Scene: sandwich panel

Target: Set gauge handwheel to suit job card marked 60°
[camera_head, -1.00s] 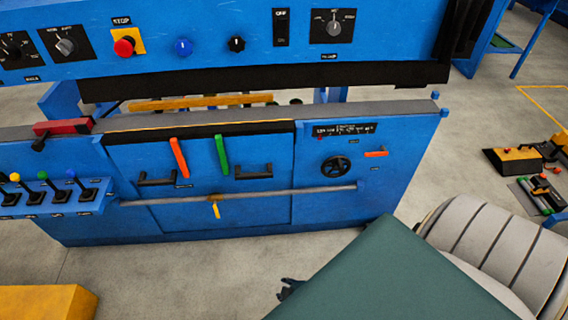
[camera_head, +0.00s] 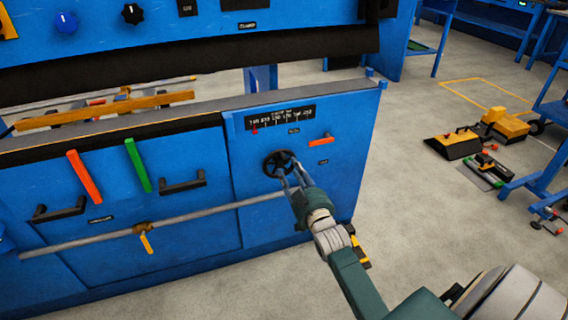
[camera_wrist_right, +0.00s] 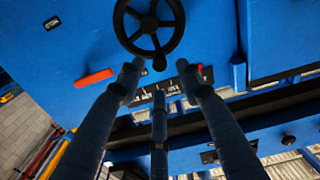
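The black handwheel (camera_head: 280,163) is on the blue front panel, under a dark gauge scale (camera_head: 283,117) with small numerals. A red pointer (camera_head: 254,130) sits near the scale's left end; the exact reading is too small to tell. My right gripper (camera_head: 290,178) is at the handwheel's lower right, fingers toward it. The fingers partly hide the scale there. Contact with the rim cannot be told. No 60° job card is legible. My left gripper is not in view.
An orange lever (camera_head: 321,140) is right of the handwheel and also shows in the wrist view (camera_wrist_right: 94,78). A grey rod (camera_head: 190,217) crosses the panel below. Red (camera_head: 83,176) and green (camera_head: 138,164) handles stand left.

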